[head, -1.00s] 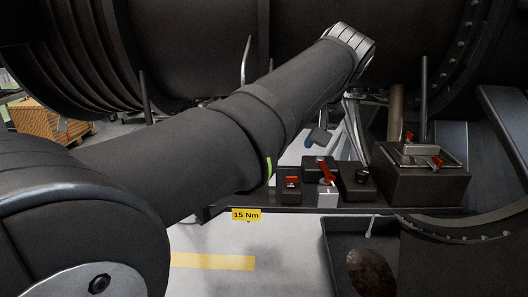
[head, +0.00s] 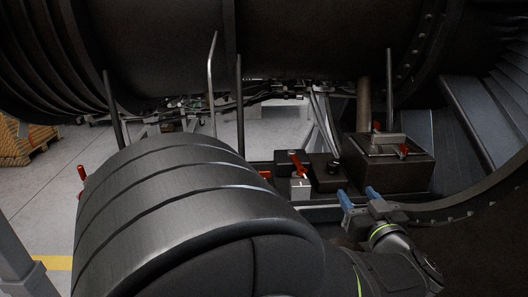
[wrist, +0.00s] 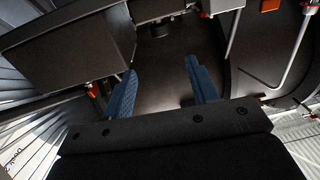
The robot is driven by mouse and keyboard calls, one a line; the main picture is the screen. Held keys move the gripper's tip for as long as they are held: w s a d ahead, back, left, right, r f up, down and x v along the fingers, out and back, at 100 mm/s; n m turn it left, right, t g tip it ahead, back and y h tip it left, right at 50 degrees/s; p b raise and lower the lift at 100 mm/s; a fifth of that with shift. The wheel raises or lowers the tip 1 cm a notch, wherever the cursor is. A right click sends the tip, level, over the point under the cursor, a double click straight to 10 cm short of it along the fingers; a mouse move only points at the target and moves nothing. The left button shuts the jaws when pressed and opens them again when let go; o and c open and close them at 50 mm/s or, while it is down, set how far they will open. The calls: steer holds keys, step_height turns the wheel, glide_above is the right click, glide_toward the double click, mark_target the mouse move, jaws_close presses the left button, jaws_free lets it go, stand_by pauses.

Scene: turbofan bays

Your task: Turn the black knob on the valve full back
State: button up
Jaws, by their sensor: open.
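In the head view, a small black knob (head: 333,166) stands on top of a low dark box (head: 326,181) on the shelf. My gripper (head: 359,197) has two blue fingers, spread apart with nothing between them. It is in front of and slightly right of the knob, apart from it in the picture; the depth gap is hard to judge. The wrist view shows the open blue fingers (wrist: 160,70) over dark surfaces.
Left of the knob is a grey block (head: 300,188) with a red lever (head: 296,164). Right of it is a larger dark box (head: 385,170) with a metal handle and red parts. Upright rods (head: 240,105) and the engine casing (head: 300,40) crowd the back.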

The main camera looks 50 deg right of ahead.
mark_target(333, 166)
steer(key=x, duration=1.7)
steer(key=shift+w+a, duration=0.1)
steer(key=c, duration=1)
